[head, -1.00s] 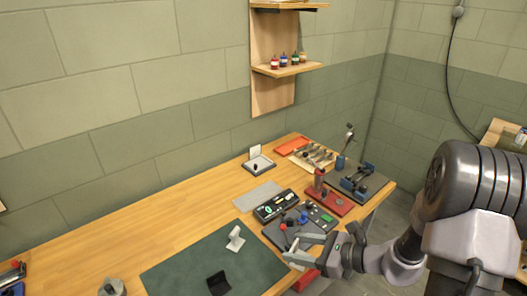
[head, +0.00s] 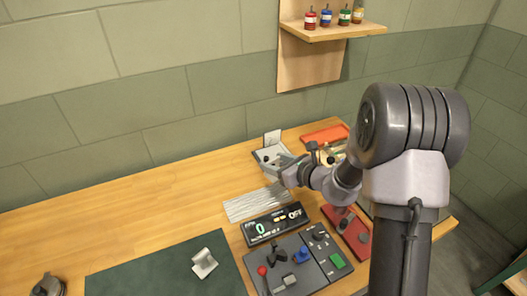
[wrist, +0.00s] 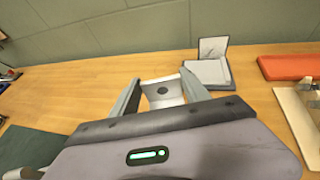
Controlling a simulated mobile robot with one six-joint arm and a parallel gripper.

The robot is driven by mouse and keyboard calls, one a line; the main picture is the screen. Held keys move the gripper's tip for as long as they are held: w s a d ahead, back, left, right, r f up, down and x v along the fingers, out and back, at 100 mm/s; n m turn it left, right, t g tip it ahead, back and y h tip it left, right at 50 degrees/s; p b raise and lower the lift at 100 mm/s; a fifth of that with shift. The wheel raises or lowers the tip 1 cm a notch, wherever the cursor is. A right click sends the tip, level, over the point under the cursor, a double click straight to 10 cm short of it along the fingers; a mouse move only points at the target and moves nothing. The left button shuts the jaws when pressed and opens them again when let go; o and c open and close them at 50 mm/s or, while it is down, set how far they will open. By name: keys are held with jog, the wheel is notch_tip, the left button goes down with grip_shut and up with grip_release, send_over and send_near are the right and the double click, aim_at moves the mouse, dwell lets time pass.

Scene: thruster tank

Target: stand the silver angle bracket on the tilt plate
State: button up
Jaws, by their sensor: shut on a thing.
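My gripper (wrist: 160,95) is shut on the silver angle bracket (wrist: 164,90), a pale grey bent piece with a dark hole that shows between the fingers in the wrist view. In the head view my gripper (head: 282,172) is at the back of the bench, and the bracket is hard to make out there. A pale square plate in a dark frame with an upright card, which looks like the tilt plate (wrist: 208,73), is beyond the fingers and slightly right in the wrist view. In the head view the gripper partly covers this plate (head: 264,157).
Another pale bracket (head: 204,263) stands on the green mat (head: 140,275). A ribbed grey sheet (head: 255,203), a display box (head: 273,223) and a control panel (head: 290,262) lie nearer. An orange tray (wrist: 290,66) is to the right. The bench left of the plate is clear.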

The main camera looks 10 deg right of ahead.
jog(key=w+a+m+t+h, duration=0.2)
jog(key=w+a+m+h, duration=0.1)
jog(key=w+a, duration=0.2)
jog(key=b, duration=0.2)
send_over(270, 134)
jog(key=s, duration=0.4)
jog(key=f, duration=0.2)
jog(key=f+b, duration=0.1)
jog(key=d+f, duration=0.1)
jog(key=shift+w+f+b, duration=0.4)
jog(key=shift+r, duration=0.1)
jog(key=shift+f+b, duration=0.5)
jog(key=shift+f, duration=0.05)
jog(key=shift+f, duration=0.1)
jog(key=o, duration=1.5)
